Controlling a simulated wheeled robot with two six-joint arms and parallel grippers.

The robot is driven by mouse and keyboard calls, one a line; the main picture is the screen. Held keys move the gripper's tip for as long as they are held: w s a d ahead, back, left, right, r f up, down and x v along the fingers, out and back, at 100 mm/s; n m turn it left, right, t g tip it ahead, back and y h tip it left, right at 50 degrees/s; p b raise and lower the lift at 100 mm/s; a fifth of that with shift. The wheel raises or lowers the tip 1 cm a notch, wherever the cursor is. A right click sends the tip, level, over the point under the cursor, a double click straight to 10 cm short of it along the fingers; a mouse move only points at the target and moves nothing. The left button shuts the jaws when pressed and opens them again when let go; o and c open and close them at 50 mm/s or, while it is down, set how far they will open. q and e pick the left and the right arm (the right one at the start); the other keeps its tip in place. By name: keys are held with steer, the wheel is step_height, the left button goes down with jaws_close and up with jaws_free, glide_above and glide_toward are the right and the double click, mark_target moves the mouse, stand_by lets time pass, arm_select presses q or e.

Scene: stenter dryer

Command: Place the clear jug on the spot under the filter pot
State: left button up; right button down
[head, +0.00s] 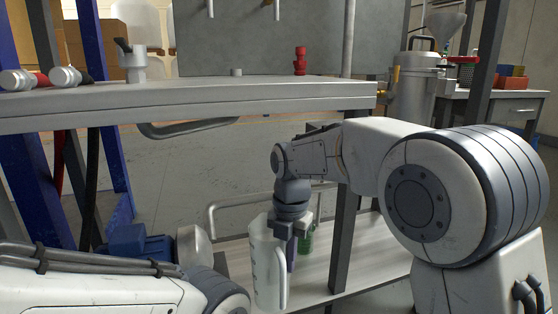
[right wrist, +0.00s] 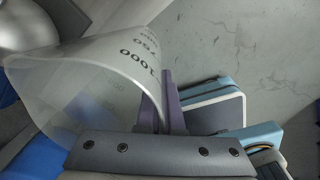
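The clear jug (head: 265,262) hangs upright below my right gripper (head: 290,245), beside the lower shelf, with its handle on the right. In the right wrist view the jug (right wrist: 95,75) shows printed volume marks, and the purple fingers of my right gripper (right wrist: 162,105) are close together at its edge. They appear shut on the jug, though the exact contact is hidden. A metal pot with a lid handle (head: 415,92) stands at the back right; I cannot tell if it is the filter pot. The spot under the filter pot cannot be made out. My left gripper is not in view.
A grey bench top (head: 190,98) crosses above the lower shelf (head: 335,262), with a dark upright post (head: 343,235) to the right of my right gripper. A blue object (head: 135,243) lies at the lower left. A green item (head: 306,238) stands behind my gripper.

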steer(key=s+d+f+m+p, duration=0.1)
steer(key=s+d+m+p, duration=0.1)
steer(key=d+m+p, duration=0.95)
steer(key=s+d+m+p, duration=0.3)
steer(key=d+m+p, duration=0.15)
steer(key=m, duration=1.45)
step_height(320, 180, up, 33)
steer(key=w+p, duration=0.2)
steer(key=p, duration=3.5)
steer(key=s+f, duration=0.3)
steer(key=f, duration=0.1)
steer(key=shift+s+d+f, duration=0.25)
steer(key=shift+s+f, duration=0.1)
steer(key=shift+s, duration=0.05)
